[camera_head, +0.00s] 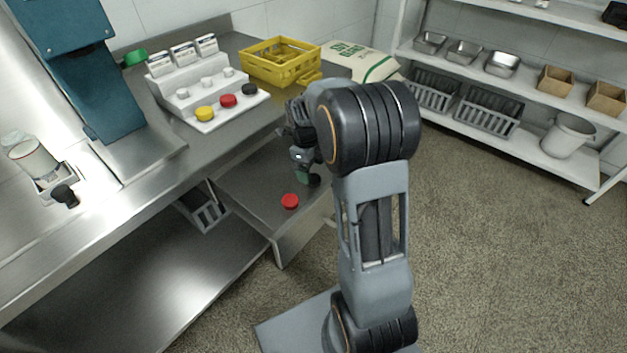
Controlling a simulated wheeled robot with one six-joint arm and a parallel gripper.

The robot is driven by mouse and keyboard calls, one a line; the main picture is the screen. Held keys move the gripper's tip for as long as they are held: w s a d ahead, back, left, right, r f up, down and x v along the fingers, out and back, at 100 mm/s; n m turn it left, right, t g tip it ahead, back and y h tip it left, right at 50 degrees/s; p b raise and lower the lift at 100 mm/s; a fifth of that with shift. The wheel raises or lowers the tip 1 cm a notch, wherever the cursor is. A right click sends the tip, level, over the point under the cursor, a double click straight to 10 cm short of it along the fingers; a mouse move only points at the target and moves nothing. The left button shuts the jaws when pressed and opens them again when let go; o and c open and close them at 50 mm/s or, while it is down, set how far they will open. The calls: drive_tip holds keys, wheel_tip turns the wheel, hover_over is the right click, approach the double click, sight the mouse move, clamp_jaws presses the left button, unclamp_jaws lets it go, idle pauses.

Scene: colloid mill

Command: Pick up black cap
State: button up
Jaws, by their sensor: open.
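Another black cap (249,88) sits at the right end of the front row on the white stepped rack (197,87).
A yellow cap (205,113) and a red cap (228,100) sit on the rack. A yellow crate (280,65) and a sack (352,62) stand behind. Shelves (520,125) stand right, beyond open floor.

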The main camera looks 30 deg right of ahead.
sight(313, 178)
drive_tip(key=shift+s+d+f+b, duration=0.15)
drive_tip(key=shift+f+b, duration=0.15)
drive_tip(key=shift+f, duration=1.6)
drive_tip(key=c, duration=1)
